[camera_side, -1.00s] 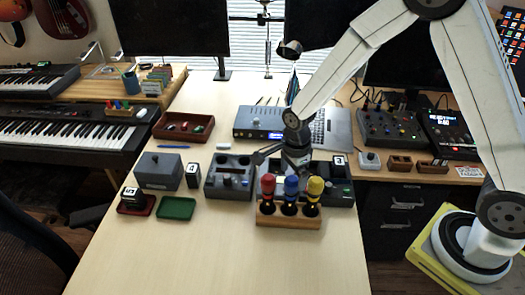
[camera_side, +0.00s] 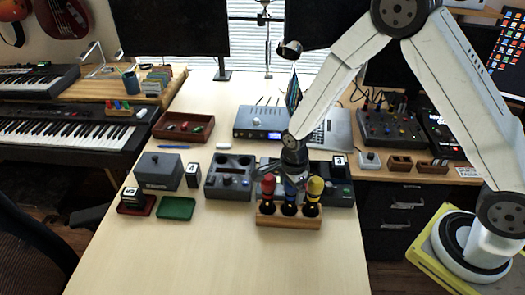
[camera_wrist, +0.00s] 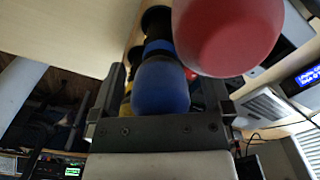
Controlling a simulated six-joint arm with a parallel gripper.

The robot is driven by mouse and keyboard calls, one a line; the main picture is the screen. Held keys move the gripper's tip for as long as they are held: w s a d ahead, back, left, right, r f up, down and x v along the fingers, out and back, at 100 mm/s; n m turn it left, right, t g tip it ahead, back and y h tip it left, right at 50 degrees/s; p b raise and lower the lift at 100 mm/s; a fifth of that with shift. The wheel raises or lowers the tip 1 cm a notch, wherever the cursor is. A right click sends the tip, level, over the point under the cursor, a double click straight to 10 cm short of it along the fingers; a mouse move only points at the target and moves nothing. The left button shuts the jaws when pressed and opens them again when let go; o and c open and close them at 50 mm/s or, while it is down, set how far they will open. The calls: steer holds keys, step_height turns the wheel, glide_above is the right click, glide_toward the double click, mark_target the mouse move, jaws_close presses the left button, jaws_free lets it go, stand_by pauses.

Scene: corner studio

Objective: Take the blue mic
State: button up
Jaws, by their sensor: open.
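The blue mic (camera_side: 290,187) stands upright in the middle of a wooden rack (camera_side: 270,219), between the red mic (camera_side: 268,184) and the yellow mic (camera_side: 315,186). My gripper (camera_side: 292,178) is open and low over the rack, at the blue mic's head, partly hiding it in the side view. In the wrist view, the blue head (camera_wrist: 160,88) lies between my two open fingers. The red head (camera_wrist: 228,35) is close beside the right finger. Whether the fingers touch the blue head is unclear.
Device boxes stand just behind the rack, one with a "3" tag (camera_side: 339,160). A grey box (camera_side: 158,171), a green tray (camera_side: 176,208) and a red tray (camera_side: 134,206) are on the left. The table in front of the rack is clear.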

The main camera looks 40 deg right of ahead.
stand_by(0.4)
jaws_close()
steer(key=shift+r, duration=0.1)
steer(key=shift+w+r, duration=0.1)
steer(key=shift+r, duration=0.55)
steer(key=s+d+r, duration=0.1)
steer(key=s+r, duration=1)
steer(key=s, duration=0.3)
steer(key=shift+d+r, duration=0.25)
stand_by(0.5)
